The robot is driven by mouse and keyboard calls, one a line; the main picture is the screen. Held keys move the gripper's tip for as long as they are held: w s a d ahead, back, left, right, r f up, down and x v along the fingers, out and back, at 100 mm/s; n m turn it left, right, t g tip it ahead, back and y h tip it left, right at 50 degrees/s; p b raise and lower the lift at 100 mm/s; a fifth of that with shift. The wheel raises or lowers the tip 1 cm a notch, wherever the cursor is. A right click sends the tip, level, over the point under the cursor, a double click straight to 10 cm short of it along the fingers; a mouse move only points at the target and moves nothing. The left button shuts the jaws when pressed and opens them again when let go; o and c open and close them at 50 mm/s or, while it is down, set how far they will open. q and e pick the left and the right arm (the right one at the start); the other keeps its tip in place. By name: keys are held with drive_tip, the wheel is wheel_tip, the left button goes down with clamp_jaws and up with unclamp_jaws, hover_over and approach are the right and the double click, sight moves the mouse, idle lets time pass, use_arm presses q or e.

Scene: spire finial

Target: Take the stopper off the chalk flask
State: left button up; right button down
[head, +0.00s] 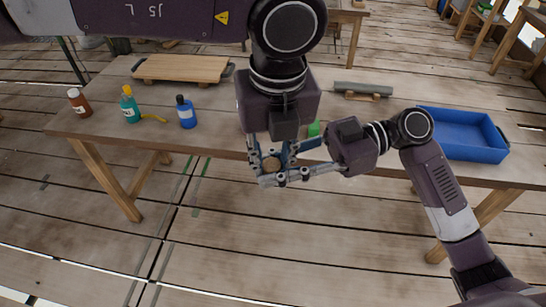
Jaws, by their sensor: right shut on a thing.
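My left gripper (271,159) comes down from above at the table's front edge. Its two fingers are apart, one on each side of a small round brown top, which looks like the stopper (271,164). My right gripper (272,170) reaches in level from the right, and its fingers are shut around the thing under this top, which I take for the chalk flask. The flask's body is hidden behind the fingers. I cannot tell whether the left fingers touch the stopper.
The wooden table (215,135) carries a brown bottle (79,103), a teal bottle (130,106), a blue bottle (186,113), a wooden board (182,68), a grey roll (362,89) and a blue tray (462,133). A green thing (314,128) shows partly behind my grippers.

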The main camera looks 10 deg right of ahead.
drive_tip(key=c, duration=1.6)
unclamp_jaws()
